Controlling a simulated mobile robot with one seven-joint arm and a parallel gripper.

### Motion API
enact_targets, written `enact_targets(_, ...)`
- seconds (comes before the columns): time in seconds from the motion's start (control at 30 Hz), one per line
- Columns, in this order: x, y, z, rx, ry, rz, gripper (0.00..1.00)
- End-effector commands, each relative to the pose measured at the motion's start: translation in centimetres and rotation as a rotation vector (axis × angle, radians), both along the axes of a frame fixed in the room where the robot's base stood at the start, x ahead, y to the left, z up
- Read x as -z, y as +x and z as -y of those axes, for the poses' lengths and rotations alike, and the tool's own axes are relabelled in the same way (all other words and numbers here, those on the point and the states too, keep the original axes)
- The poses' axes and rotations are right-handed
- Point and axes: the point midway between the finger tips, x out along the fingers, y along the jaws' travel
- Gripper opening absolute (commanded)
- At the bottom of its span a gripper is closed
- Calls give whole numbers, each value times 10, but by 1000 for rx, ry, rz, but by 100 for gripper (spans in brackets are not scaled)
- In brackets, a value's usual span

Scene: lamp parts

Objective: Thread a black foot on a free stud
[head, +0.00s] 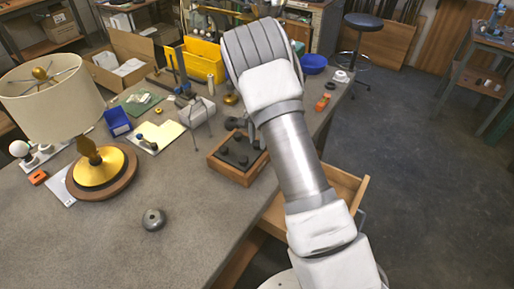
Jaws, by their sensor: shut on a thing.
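A wooden tray (222,169) near the table's right edge holds several small black feet (241,159). A grey piece with thin legs (198,111) stands on the table to the left of the tray. I cannot make out which of its parts are studs, or whether any carries a foot. My arm rises from the lower right and crosses in front of the tray's right side.
A lamp (54,98) with a cream shade and round wooden base stands at the left. A grey round weight (154,219) lies in front. An open drawer (346,188) juts out at the table's right. A yellow bin (203,55) stands behind. The front left tabletop is clear.

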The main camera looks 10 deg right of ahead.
Motion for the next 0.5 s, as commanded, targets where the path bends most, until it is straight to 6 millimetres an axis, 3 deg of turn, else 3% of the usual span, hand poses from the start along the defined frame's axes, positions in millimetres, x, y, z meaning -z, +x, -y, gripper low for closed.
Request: enact_targets(0.5, 7, -7, 0, 556, -2, -16, 0)
